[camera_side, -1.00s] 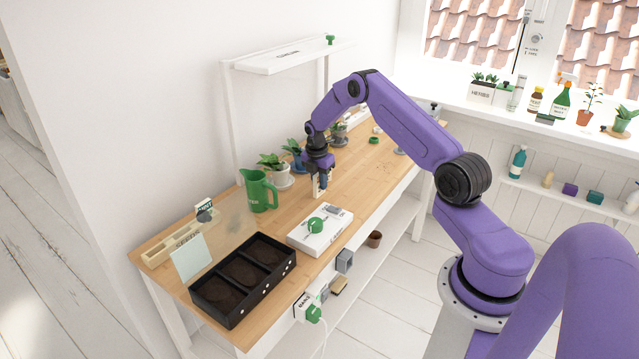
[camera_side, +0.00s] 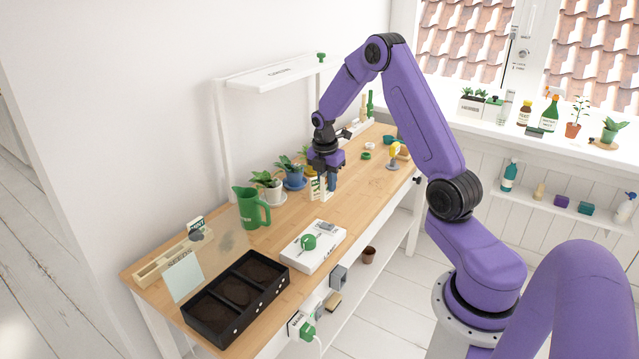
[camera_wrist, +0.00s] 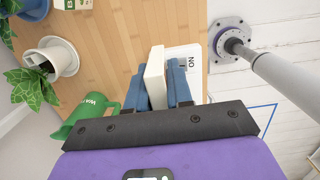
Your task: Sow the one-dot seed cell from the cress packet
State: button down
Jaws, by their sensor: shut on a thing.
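My gripper (camera_side: 322,190) is shut on a pale, thin seed packet (camera_side: 313,188), held upright beyond the green jug. Green marks show on its face, but I cannot read a name. In the wrist view the packet (camera_wrist: 155,78) shows edge-on between the blue fingers. The black seed tray (camera_side: 212,333) lies at the near left end of the desk, with three soil-filled cells in a row. White dots mark its front side, too small to count per cell. The packet is well away from the tray.
A green watering jug (camera_side: 252,208) and potted plants (camera_side: 267,184) stand along the wall side. A white box with a green knob (camera_side: 309,242) lies between gripper and tray.

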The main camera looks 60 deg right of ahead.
jog(key=s+a+r, duration=0.2)
jog(key=s, duration=0.2)
jog(key=shift+w+a+f+m+g+y, duration=0.25)
jog(key=shift+w+a+f+m+y, duration=1.4)
jog(key=shift+a, duration=5.7)
jog(key=shift+w+a+f+m+g+y, duration=0.25)
jog(key=shift+a+m+y, duration=1.5)
jog(key=shift+a+m, duration=4.05)
jog(key=shift+w+a+f+m+g+y, duration=0.3)
jog(key=shift+w+a+f+m+y, duration=0.95)
jog(key=shift+a, duration=7.65)
jog(key=y, duration=0.1)
jog(key=f+y, duration=0.1)
jog(key=y, duration=0.3)
jog(key=shift+s+a+f+y, duration=0.25)
jog(key=shift+s+a+f, duration=0.05)
jog(key=shift+a, duration=0.05)
jog(key=y, duration=0.2)
jog(key=r+y, duration=0.1)
jog(key=shift+a+n+g+y, duration=0.15)
jog(key=shift+n+g+y, duration=0.15)
jog(key=shift+y, duration=0.1)
jog(key=shift+r+n+y, duration=0.15)
jog(key=shift+r+y, duration=0.1)
jog(key=shift+y, duration=0.7)
jog(key=shift+r+n+y, duration=0.15)
jog(key=shift+r+y, duration=0.1)
jog(key=shift+y, duration=0.7)
jog(key=shift+r, duration=0.1)
